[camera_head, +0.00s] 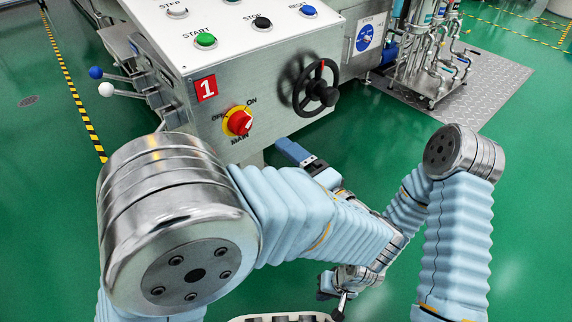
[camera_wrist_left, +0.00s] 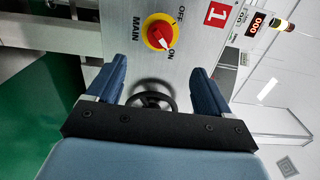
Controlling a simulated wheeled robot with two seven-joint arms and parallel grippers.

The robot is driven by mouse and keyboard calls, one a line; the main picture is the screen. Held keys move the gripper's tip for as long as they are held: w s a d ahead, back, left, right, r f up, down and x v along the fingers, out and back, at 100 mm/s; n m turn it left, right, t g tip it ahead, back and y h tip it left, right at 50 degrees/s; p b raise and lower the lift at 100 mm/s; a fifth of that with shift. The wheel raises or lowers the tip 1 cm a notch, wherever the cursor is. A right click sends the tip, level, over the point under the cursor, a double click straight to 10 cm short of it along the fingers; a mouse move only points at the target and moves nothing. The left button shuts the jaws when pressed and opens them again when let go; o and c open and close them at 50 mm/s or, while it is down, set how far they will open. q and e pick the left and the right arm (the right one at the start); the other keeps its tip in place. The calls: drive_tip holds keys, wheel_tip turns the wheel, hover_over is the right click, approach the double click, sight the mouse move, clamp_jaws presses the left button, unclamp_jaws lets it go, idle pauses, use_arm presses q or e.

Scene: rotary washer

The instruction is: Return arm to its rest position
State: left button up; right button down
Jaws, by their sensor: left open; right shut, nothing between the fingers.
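My left arm comes in from the left. Its blue left gripper (camera_head: 292,151) is in front of the machine, below the handwheel and right of the switch. In the left wrist view the two fingers of the left gripper (camera_wrist_left: 158,72) stand wide apart with nothing between them. The red rotary switch (camera_head: 239,122) on its yellow plate is on the front panel, clear of the fingers. It also shows in the left wrist view (camera_wrist_left: 158,34). My right gripper (camera_head: 326,285) hangs low near the bottom centre, small and partly hidden; its fingers are hard to make out.
The black handwheel (camera_head: 316,88) is on the machine front (camera_head: 215,125). Levers with blue and white knobs (camera_head: 106,89) stick out at the left. Green, black and blue buttons (camera_head: 262,23) are on top. A pump skid (camera_head: 430,75) stands at the back right. Green floor (camera_head: 530,210) is open at right.

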idle(0.3)
use_arm(q)
drive_tip(key=w+a+f+m+g+p, duration=0.1)
drive_tip(key=w+a+f+g+p, duration=0.1)
drive_tip(key=a+f+g, duration=0.6)
drive_tip(key=s+a+f+n+g+h+p, duration=0.25)
drive_tip(key=s+f+g+h, duration=0.35)
drive_tip(key=f, duration=0.4)
drive_tip(key=s+a+f+n+g+h+p, duration=0.1)
drive_tip(key=s+f+n+g+h+p, duration=0.25)
drive_tip(key=s+f, duration=0.55)
drive_tip(key=w+a+f+n+t+h+p, duration=0.1)
drive_tip(key=n, duration=0.1)
drive_tip(key=w+a+f+n+t+h+p, duration=0.1)
drive_tip(key=n+h, duration=0.1)
drive_tip(key=n, duration=0.1)
drive_tip(key=w+a+f+n+t+h+p, duration=0.1)
drive_tip(key=n+t+h, duration=0.1)
drive_tip(key=shift+w+f+n+p, duration=0.1)
drive_tip(key=shift+f+n+p, duration=0.1)
drive_tip(key=shift+n+p, duration=0.15)
